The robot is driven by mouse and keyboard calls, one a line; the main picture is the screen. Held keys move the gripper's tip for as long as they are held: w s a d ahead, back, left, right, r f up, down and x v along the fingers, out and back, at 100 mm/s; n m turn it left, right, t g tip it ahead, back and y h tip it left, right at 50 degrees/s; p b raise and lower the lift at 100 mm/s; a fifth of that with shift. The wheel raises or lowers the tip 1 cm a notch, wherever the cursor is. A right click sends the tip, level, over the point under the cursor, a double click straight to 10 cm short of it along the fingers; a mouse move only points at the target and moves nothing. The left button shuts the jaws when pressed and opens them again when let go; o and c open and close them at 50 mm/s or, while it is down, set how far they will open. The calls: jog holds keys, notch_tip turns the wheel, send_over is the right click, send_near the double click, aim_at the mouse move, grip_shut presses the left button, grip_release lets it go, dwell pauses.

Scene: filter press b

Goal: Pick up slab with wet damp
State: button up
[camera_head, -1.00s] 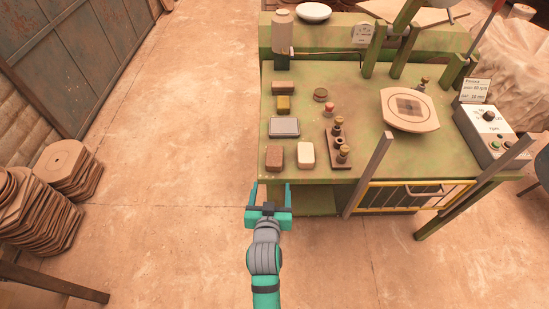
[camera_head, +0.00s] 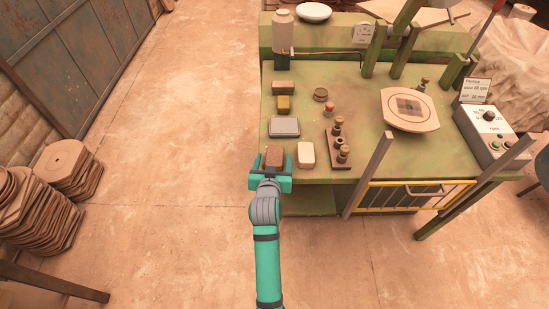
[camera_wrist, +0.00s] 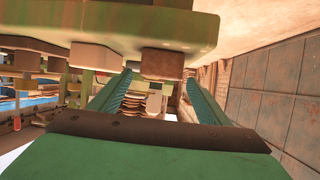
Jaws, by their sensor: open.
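A reddish-brown block (camera_head: 274,154) lies at the front left corner of the green worktable. A cream block (camera_head: 306,154) lies just right of it. I cannot tell which piece is the damp slab. My gripper (camera_head: 272,168) is open at the table's front edge, its fingers on either side of the brown block's near end. In the wrist view, which looks upside down, the brown block (camera_wrist: 163,63) shows beyond and between the fingertips, with the cream block (camera_wrist: 97,58) to the left. No grip on the block shows.
Behind the blocks are a grey tray (camera_head: 284,126), a yellowish block (camera_head: 284,104) and a brown block (camera_head: 283,87). A rack with knobs (camera_head: 339,146) stands right of the cream block. The green worktable (camera_head: 370,105) has bare room mid-top.

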aim_at(275, 153)
jog(key=shift+x, duration=1.9)
jog(key=c, duration=1.2)
jog(key=shift+r, duration=0.1)
jog(key=c, duration=0.3)
jog(key=shift+r, duration=0.15)
